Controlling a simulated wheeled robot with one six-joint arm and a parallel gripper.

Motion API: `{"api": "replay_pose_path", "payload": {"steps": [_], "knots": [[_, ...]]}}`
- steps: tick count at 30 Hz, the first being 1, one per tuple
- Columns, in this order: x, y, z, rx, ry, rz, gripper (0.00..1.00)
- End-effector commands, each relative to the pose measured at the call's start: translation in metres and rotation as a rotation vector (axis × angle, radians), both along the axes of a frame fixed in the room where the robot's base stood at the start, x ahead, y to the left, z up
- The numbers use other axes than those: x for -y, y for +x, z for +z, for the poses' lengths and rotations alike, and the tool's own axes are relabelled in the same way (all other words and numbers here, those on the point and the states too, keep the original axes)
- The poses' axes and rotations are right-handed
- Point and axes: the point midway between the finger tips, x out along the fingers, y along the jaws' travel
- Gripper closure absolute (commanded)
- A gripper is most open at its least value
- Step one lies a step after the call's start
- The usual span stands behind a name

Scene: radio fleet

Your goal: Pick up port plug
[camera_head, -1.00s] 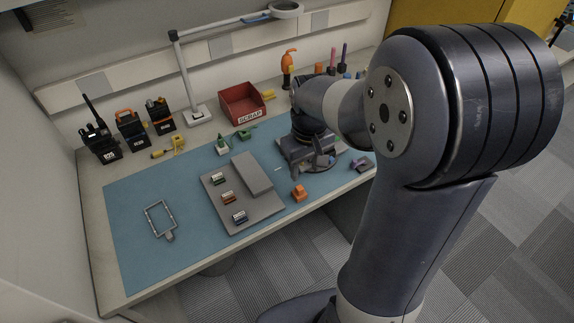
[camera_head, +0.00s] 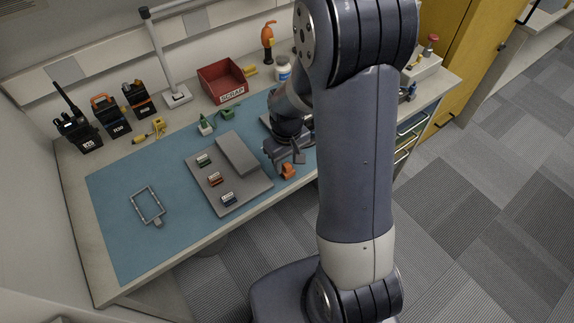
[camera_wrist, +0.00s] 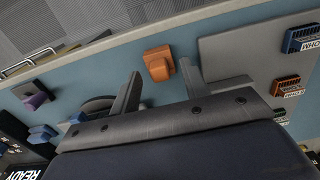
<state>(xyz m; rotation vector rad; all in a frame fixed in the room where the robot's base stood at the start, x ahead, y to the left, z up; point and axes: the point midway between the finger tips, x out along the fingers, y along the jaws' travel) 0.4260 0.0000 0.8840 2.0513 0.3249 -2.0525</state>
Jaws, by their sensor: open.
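An orange plug-like block (camera_head: 288,172) lies on the blue mat near the bench's front edge, just right of the grey tray. I take it for the port plug. In the wrist view the orange block (camera_wrist: 158,62) shows beyond the fingertips and between their lines. My gripper (camera_head: 284,160) is beside and above it, with its fingers apart and nothing held; it also shows in the wrist view (camera_wrist: 158,76). I cannot tell the exact height of the fingertips over the block.
The grey tray (camera_head: 258,188) holds several small labelled modules and a grey block. A metal frame (camera_head: 148,205) lies on the mat at left. A red scrap bin (camera_head: 221,80), radios (camera_head: 78,132) and a lamp stand behind. In the wrist view a purple piece (camera_wrist: 36,101) lies at left.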

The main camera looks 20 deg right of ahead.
Motion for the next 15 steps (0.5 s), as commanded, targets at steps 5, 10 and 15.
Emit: {"api": "replay_pose_path", "payload": {"steps": [5, 10, 15], "knots": [[0.0001, -0.0003, -0.0086, 0.000, 0.000, 0.000, 0.56], [0.0000, -0.0001, -0.0085, 0.001, 0.000, 0.000, 0.56], [0.0001, -0.0001, -0.0083, 0.000, 0.000, 0.000, 0.69]]}}
